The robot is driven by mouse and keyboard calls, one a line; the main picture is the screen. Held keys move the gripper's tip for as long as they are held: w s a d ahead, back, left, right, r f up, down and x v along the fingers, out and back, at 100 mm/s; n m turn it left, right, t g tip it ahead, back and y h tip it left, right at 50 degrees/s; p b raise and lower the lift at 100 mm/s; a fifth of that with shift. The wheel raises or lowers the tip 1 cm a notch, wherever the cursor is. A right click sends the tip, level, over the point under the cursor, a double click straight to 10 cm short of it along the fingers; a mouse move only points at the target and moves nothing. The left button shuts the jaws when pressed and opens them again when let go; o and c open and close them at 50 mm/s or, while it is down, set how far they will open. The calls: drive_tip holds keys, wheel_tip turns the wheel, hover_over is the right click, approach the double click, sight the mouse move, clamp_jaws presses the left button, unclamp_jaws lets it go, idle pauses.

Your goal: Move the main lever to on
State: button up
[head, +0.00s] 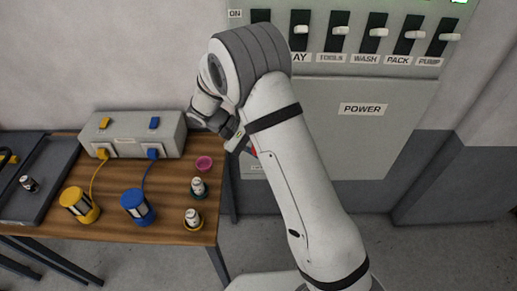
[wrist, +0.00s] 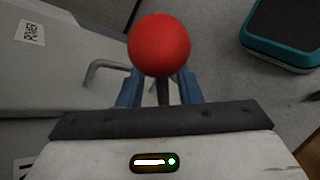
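The main lever shows in the wrist view as a red ball knob (wrist: 159,45) on a dark shaft (wrist: 163,92). My gripper (wrist: 161,82) has its two blue fingers spread, one each side of the shaft, with gaps beside it. The knob hides the fingertips, so contact with the knob cannot be told. In the head view my gripper (head: 243,142) is at the left edge of the grey cabinet (head: 372,145); a bit of red (head: 253,152) shows beside it. My arm hides most of the lever and its surroundings.
Several switches (head: 376,32) with white handles line the upper panel. A POWER label (head: 363,109) is below. Left stands a wooden table (head: 140,170) with a grey box (head: 133,133), yellow (head: 80,205) and blue (head: 137,206) coils and small jars. A bent metal handle (wrist: 100,66) is near my fingers.

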drive_tip(key=b+v, duration=0.1)
drive_tip(key=v, duration=0.7)
drive_tip(key=shift+b, duration=0.35)
drive_tip(key=shift+d, duration=0.1)
